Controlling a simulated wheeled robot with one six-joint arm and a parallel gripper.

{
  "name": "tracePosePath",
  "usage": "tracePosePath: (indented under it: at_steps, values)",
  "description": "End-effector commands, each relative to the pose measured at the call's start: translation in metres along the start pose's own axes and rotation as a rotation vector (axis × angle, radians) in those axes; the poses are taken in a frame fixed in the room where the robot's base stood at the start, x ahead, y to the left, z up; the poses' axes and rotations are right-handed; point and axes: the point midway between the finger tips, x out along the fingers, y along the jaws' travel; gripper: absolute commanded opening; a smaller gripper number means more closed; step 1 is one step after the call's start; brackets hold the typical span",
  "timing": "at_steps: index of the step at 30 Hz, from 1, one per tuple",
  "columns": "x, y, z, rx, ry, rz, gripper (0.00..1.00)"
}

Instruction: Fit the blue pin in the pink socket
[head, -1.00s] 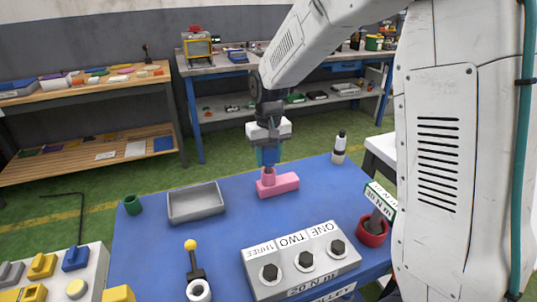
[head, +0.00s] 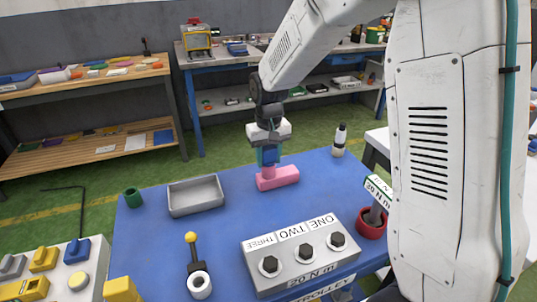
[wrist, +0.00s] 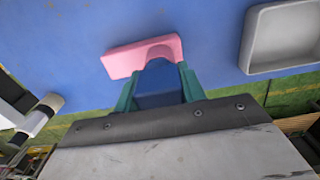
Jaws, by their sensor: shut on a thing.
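The pink socket (head: 284,178) lies on the blue table top, towards its far side; its round raised end is under my gripper. My gripper (head: 269,158) points down and is shut on the blue pin (head: 270,154), directly over that raised end. In the wrist view the blue pin (wrist: 160,85) sits between my teal fingers and covers part of the pink socket (wrist: 130,60). The pin's lower end is hidden, so I cannot tell how deep it sits in the socket.
A white bottle (head: 339,140) stands at the back right. A grey block with labelled bolts (head: 302,252) and a red cup (head: 371,223) are nearer.

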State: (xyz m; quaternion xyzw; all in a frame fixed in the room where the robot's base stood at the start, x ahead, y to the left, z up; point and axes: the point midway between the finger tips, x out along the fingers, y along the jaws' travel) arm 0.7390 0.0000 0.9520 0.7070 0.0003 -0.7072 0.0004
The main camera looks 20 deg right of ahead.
Motion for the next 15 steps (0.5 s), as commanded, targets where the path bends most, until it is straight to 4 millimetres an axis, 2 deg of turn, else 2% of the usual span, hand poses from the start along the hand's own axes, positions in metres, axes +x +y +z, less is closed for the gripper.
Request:
tracePosePath:
  at_steps: [2, 3, 5, 15]
  values:
    - [0.0018, 0.0000, -0.0001, 0.000, 0.001, 0.000, 0.13]
    - [0.0015, 0.0000, -0.0002, 0.000, 0.001, 0.000, 0.48]
    - [0.0015, 0.0000, -0.0002, 0.000, 0.001, 0.000, 0.65]
    - [-0.0020, 0.0000, -0.0002, 0.000, 0.001, 0.000, 0.65]
